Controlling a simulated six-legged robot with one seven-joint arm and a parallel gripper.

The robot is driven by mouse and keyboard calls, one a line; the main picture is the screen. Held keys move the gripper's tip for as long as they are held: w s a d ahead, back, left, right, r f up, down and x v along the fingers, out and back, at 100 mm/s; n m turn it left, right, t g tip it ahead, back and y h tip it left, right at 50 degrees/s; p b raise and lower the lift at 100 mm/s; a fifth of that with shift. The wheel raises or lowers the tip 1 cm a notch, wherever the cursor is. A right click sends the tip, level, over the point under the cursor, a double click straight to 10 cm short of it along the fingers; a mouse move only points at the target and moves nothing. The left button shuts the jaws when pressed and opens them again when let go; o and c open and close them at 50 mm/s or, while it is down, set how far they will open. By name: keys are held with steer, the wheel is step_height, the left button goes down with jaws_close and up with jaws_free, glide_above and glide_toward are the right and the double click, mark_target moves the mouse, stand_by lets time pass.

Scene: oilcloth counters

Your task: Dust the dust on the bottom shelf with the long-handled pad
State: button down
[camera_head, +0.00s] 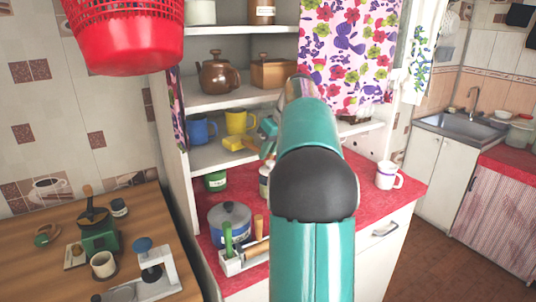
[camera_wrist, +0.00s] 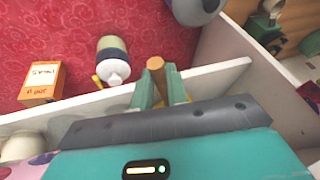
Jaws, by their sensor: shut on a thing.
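My gripper (camera_wrist: 160,92) is shut on a wooden handle (camera_wrist: 155,64), whose rounded end sticks out past the teal fingers in the wrist view. Some yellow shows behind the fingers; the rest of the tool is hidden there. In the head view my gripper (camera_head: 267,135) is partly covered by my arm and is at the front of the bottom shelf (camera_head: 207,157). Yellow pieces (camera_head: 232,143) lie beside it, and I cannot tell whether one is the pad. Small dark marks (camera_head: 352,117) show at the shelf's right end; I cannot tell whether they are dust.
A blue mug (camera_head: 201,129) and yellow mug (camera_head: 239,121) stand on the bottom shelf. Below, the red counter (camera_head: 335,213) bears a pot (camera_head: 229,220), a white mug (camera_head: 388,175) and a utensil box (camera_head: 245,262). A flowered curtain (camera_head: 345,45) hangs at the right; a red basket (camera_head: 125,35) hangs upper left.

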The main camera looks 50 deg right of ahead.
steer(key=shift+r, duration=0.2)
steer(key=shift+s, duration=0.3)
steer(key=s+a, duration=0.4)
steer(key=s, duration=0.9)
stand_by(0.4)
